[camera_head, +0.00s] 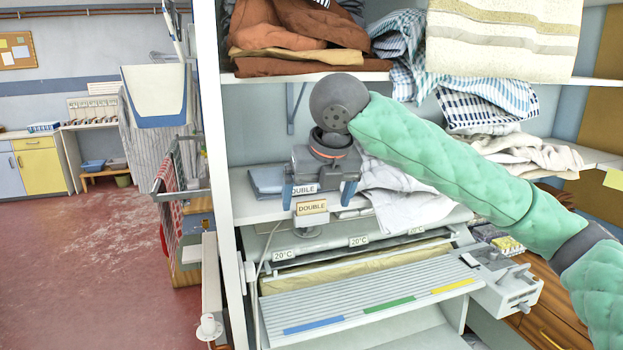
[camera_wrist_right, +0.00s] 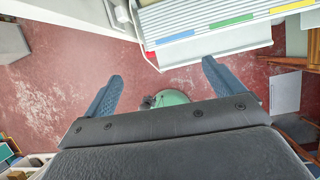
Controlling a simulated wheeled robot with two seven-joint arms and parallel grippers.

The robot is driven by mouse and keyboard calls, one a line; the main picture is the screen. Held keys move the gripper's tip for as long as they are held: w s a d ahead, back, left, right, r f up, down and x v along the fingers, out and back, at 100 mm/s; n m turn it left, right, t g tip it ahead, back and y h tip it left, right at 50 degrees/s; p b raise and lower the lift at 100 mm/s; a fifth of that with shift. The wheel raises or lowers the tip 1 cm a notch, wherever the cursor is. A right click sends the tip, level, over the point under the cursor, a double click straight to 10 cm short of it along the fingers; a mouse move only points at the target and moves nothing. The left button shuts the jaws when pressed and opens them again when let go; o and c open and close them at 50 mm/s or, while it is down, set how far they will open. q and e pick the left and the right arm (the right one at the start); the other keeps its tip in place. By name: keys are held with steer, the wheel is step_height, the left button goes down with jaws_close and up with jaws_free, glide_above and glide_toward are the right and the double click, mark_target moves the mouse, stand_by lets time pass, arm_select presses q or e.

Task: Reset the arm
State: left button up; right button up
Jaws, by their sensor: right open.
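My right arm, in a green quilted sleeve, comes in from the right in the head view. Its gripper (camera_head: 318,193) points down in front of the middle shelf's front edge, above the rotary ironer (camera_head: 370,300). The two blue fingers are apart, with "DOUBLE" labels (camera_head: 311,207) showing between and behind them. In the right wrist view the open fingers (camera_wrist_right: 161,72) have nothing between them. The ironer's slatted board (camera_wrist_right: 200,20) with blue, green and yellow strips shows beyond them. My left gripper is in neither view.
Folded brown cloths (camera_head: 300,35) and towels (camera_head: 505,35) lie on the upper shelf. White linens (camera_head: 400,190) lie on the middle shelf, close behind the gripper. A white upright post (camera_head: 215,150) stands left of it. Red floor (camera_head: 100,260) is open at left.

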steer(key=s+f+m+y, duration=0.2)
steer(key=s+f+m, duration=0.2)
steer(key=f+m, duration=0.85)
steer(key=s+f+m+y, duration=0.2)
steer(key=s+f+m, duration=0.3)
steer(key=f, duration=1.5)
steer(key=s+d+f+m+h, duration=0.6)
steer(key=s+d+f+m, duration=1.35)
steer(key=s+f, duration=0.3)
steer(key=s+a+f+g, duration=0.1)
steer(key=a+f, duration=0.1)
steer(key=f, duration=1.1)
steer(key=s+a+f+g+y, duration=0.1)
steer(key=s+a+f, duration=0.1)
steer(key=f, duration=1.2)
steer(key=shift+s+a+g, duration=0.2)
steer(key=shift+s+g, duration=0.05)
steer(key=shift+g, duration=0.15)
